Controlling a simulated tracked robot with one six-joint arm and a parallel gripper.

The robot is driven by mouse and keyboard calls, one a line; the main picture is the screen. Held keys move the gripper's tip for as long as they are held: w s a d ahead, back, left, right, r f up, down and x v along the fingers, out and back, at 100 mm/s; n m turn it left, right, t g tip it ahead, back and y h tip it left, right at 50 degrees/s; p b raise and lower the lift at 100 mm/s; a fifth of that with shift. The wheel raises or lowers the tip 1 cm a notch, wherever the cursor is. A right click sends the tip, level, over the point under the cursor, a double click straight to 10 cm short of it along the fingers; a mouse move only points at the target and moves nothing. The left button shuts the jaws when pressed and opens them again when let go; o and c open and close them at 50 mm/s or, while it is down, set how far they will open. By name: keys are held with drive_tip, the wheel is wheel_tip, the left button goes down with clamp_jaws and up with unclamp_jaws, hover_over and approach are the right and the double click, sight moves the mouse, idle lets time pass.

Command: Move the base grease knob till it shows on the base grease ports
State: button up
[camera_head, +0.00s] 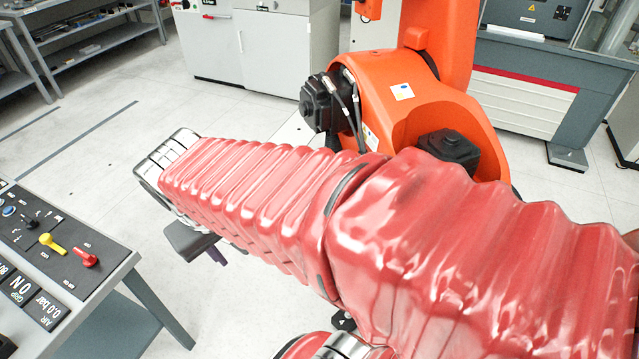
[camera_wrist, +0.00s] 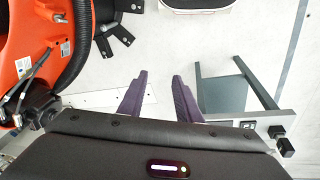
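The control panel (camera_head: 60,250) at the left of the head view carries a yellow knob (camera_head: 52,243), a red knob (camera_head: 83,257), a small black knob (camera_head: 31,221) and a blue button (camera_head: 9,211). The small labels are unreadable, so I cannot tell which is the base grease knob. I cannot identify the base grease ports. My gripper (camera_wrist: 160,75) shows two purple fingers apart, with only floor between them in the wrist view. In the head view, my red-sleeved arm hides most of it; a purple fingertip (camera_head: 216,257) shows right of the panel, apart from it.
A large orange robot arm (camera_head: 375,90) stands behind my arm; it also shows at the left of the wrist view (camera_wrist: 30,50). The panel's grey stand (camera_head: 160,310) is at lower left. Cabinets (camera_head: 270,45) and shelves (camera_head: 90,35) line the back. Open floor lies between.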

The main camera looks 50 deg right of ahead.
drive_tip(key=s+a+r+n+t+y, duration=0.1)
drive_tip(key=a+r+n+t+y, duration=0.1)
drive_tip(key=a+r, duration=0.3)
drive_tip(key=shift+s+a+t, duration=0.15)
drive_tip(key=shift+a+t, duration=0.65)
drive_tip(key=shift+a, duration=0.15)
drive_tip(key=shift+a, duration=0.1)
